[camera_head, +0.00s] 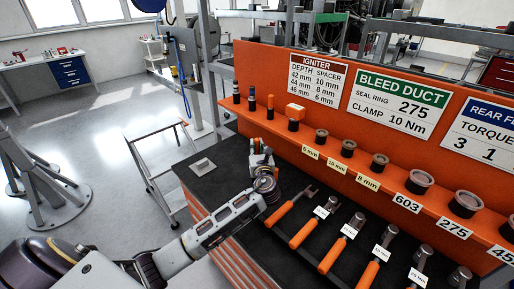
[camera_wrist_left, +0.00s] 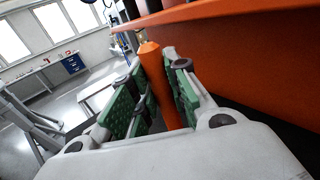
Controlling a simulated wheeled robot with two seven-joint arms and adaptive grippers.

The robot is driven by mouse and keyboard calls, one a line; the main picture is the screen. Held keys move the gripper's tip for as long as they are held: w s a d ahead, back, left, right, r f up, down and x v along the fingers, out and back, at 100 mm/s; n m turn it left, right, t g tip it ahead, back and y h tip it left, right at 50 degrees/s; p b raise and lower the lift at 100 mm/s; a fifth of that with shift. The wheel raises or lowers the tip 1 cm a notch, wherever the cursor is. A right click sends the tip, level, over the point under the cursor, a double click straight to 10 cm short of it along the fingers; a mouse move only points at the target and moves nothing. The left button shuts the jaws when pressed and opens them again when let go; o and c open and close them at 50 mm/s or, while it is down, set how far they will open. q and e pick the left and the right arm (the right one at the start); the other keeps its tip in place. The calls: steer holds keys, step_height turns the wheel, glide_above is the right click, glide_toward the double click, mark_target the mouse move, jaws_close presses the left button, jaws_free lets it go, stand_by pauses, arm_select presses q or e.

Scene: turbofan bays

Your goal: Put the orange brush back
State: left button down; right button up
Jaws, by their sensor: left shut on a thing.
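My left gripper (camera_head: 260,152) is over the dark bench top, in front of the orange shelf. In the left wrist view its green finger pads (camera_wrist_left: 152,108) are shut on the orange brush (camera_wrist_left: 152,65), a slim orange rod with a tapered top standing between them. The brush's lower end is hidden by the gripper body. In the head view only a small orange bit of it shows at the gripper. My right gripper is not in view.
The orange shelf (camera_head: 340,162) carries several dark holders with tools at its left end and several round metal parts to the right. A row of orange-handled wrenches (camera_head: 293,214) lies on the bench (camera_head: 228,165). A small grey plate (camera_head: 202,165) lies at the bench's left.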

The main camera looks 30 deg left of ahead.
arm_select(q)
steer(key=shift+f, duration=0.35)
stand_by(0.4)
steer(key=shift+f+b, duration=0.3)
steer(key=shift+f, duration=0.2)
stand_by(0.6)
steer(key=shift+f, duration=0.55)
stand_by(0.6)
steer(key=shift+f+b, duration=0.4)
steer(key=shift+f, duration=0.05)
stand_by(0.6)
steer(key=shift+f, duration=0.55)
stand_by(0.7)
steer(key=shift+f+b, duration=0.6)
steer(key=shift+f, duration=0.3)
stand_by(1.3)
steer(key=c, duration=1.3)
jaws_free()
